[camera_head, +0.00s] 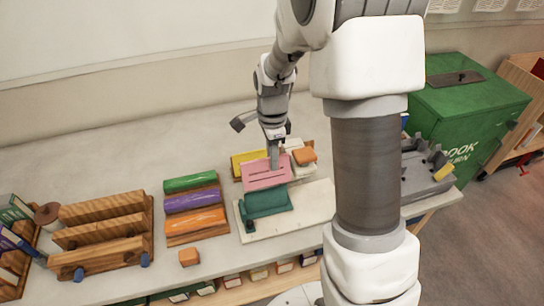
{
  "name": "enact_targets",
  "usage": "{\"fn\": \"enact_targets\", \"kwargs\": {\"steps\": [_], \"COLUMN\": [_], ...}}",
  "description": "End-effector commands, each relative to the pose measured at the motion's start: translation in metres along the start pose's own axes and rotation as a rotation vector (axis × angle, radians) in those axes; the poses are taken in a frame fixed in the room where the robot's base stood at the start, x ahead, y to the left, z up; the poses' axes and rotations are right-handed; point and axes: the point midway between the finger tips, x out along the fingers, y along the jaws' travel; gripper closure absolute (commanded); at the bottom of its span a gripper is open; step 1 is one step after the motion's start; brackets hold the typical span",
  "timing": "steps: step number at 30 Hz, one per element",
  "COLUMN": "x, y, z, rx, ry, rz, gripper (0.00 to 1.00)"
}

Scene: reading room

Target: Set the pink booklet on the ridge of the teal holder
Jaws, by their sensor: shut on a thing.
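The pink booklet (265,178) is tilted, its face toward the camera, just behind and above the teal holder (267,203). My gripper (274,155) is shut on the booklet's upper edge from above. The teal holder sits on a pale board (300,216) on the table. The booklet's lower edge appears close to the holder's top; I cannot tell whether they touch. The holder's ridge is partly hidden by the booklet.
A yellow item (246,158) and an orange block (304,156) lie behind the booklet. A wooden rack with green, purple and orange rolls (194,203) stands to the left, with a small orange cube (189,257) in front. A slatted wooden rack (103,233) is farther left. A green bin (465,105) is at right.

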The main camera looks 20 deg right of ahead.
Motion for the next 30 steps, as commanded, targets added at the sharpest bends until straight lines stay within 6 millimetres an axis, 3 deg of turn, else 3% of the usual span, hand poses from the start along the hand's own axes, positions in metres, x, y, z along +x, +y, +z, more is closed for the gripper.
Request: {"fn": "enact_targets", "kwargs": {"steps": [8, 19, 30], "x": [0.009, 0.044, 0.045], "y": [0.000, 0.000, 0.000], "z": [0.000, 0.000, 0.000], "rx": [0.000, 0.001, 0.000], "ry": [0.000, -0.001, 0.000], "rz": [0.001, 0.000, 0.000], "gripper": [1.00, 1.00, 1.00]}}
